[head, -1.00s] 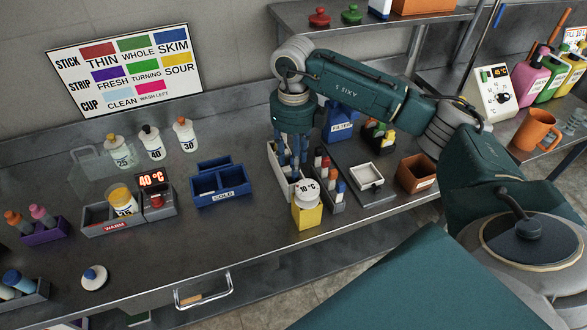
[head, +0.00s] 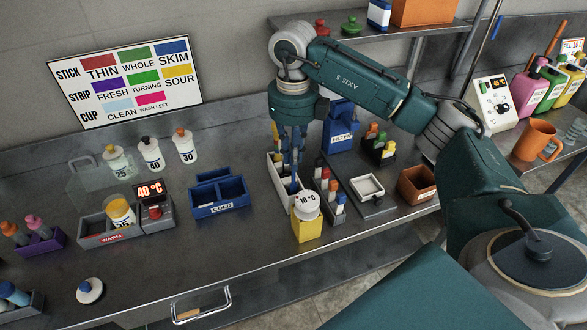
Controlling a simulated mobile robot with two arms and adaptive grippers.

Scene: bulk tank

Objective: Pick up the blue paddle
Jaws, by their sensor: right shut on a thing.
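My right gripper (head: 291,162) points down over the white narrow tray (head: 278,188) in the middle of the bench. Its fingers are shut on the blue paddle (head: 294,185), a slim blue piece showing just below the fingertips at the tray. The gripper hides most of the paddle, and I cannot tell whether its lower end still touches the tray. My left gripper is not in view.
A yellow box with a white-lidded 10 °C container (head: 307,228) stands close in front of the tray. A rack of coloured sticks (head: 329,196) is right beside it. The blue COLD bin (head: 219,206) is to the left, with bare bench between.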

